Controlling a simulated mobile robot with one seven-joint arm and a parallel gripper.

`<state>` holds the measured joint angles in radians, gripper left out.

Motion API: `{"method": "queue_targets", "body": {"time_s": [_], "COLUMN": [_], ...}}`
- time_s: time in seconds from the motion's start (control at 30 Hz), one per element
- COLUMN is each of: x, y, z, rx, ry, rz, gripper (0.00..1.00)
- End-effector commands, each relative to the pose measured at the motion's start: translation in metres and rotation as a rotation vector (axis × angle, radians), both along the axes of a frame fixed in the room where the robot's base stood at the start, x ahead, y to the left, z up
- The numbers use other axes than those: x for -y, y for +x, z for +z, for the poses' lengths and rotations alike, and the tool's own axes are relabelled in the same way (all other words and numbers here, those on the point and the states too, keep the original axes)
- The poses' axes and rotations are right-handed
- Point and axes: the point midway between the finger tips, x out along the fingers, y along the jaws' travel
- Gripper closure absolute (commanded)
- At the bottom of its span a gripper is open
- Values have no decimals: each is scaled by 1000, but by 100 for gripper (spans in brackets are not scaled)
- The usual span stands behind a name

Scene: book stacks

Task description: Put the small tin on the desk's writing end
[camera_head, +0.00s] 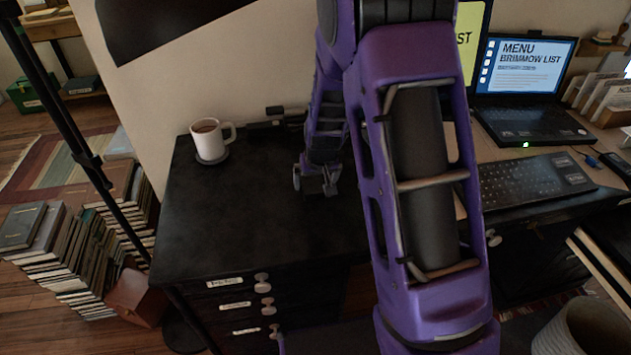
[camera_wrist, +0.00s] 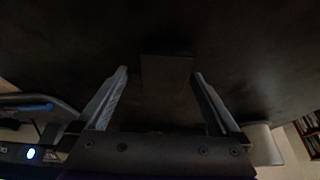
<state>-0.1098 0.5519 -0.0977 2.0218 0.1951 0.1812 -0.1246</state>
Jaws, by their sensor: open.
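My gripper (camera_head: 318,187) is open and points down over the black desk top (camera_head: 235,235), left of my purple arm. In the wrist view its two fingers (camera_wrist: 160,74) stand apart. A dark, box-like shape (camera_wrist: 167,72) shows between and beyond them against the dark surface. It is too dark to tell whether it is the small tin or whether a finger touches it. No tin can be made out clearly in the head view. My arm hides part of the desk's middle.
A white mug (camera_head: 208,139) stands on a dark coaster at the back left. Small dark items (camera_head: 265,124) lie along the wall. A laptop (camera_head: 520,95) and a keyboard (camera_head: 530,182) occupy the right. The left and front of the black top are clear. Book stacks (camera_head: 75,250) stand on the floor.

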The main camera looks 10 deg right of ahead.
Motion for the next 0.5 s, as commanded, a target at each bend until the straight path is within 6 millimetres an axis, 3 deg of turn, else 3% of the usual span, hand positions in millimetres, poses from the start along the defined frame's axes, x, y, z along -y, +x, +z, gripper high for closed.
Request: {"method": "queue_targets", "body": {"time_s": [0.3, 0.5], "x": [-1, -1], "y": [-25, -38], "z": [65, 96], "rx": [5, 4], "ry": [0, 0], "rz": [1, 0], "gripper": [0, 0]}}
